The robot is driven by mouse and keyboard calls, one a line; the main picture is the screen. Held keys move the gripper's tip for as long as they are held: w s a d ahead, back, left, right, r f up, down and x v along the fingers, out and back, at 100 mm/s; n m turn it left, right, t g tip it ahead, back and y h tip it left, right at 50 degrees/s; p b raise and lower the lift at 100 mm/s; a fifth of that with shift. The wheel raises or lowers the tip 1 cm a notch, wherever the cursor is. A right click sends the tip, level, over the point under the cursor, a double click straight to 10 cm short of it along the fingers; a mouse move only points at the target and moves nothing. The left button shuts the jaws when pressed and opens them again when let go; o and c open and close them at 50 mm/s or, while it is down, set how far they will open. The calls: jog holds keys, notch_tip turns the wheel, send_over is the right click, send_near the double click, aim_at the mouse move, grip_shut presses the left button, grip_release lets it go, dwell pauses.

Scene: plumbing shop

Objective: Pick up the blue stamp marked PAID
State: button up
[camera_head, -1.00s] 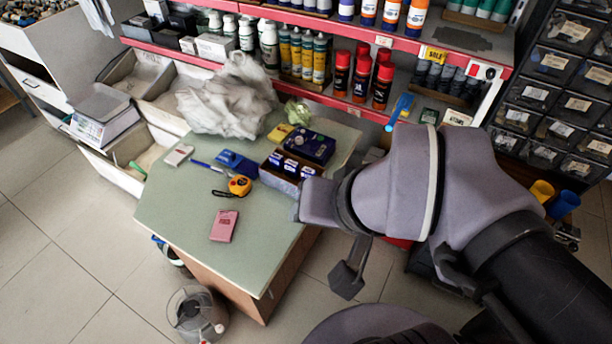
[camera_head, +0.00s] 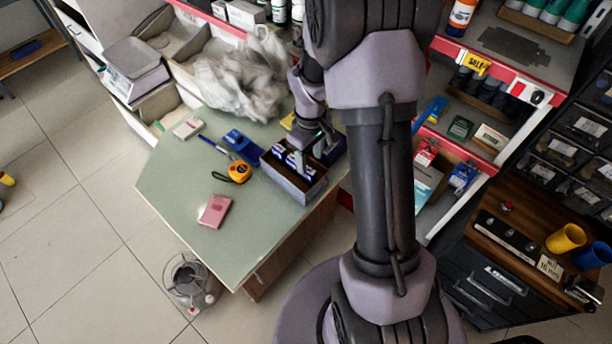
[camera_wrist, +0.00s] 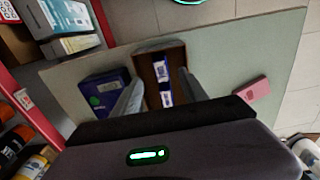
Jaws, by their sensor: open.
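A brown open-topped box (camera_head: 296,184) stands on the green counter, holding small blue-and-white pieces. In the wrist view, these pieces (camera_wrist: 164,68) lie in a row inside the box (camera_wrist: 149,58), between my fingers. They may be the stamps, but I cannot read PAID on any of them. My gripper (camera_wrist: 161,77) is open and empty over the box. In the head view my gripper (camera_head: 300,158) points down at the box and hides part of its contents. A separate blue object (camera_head: 238,140) lies on the counter to the left of the box.
A dark blue box (camera_wrist: 104,93) stands close beside the brown box. An orange tape measure (camera_head: 239,172), a pink pad (camera_head: 215,211) and a crumpled plastic bag (camera_head: 240,85) are on the counter (camera_head: 185,190). Its front-left part is clear. Shelves rise behind.

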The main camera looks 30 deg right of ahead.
aim_at(309, 170)
notch_tip(309, 170, down, 7)
jog(key=b, duration=0.3)
jog(key=shift+a+f, duration=0.15)
jog(key=shift+f, duration=0.05)
jog(key=shift+r, duration=0.2)
grip_shut()
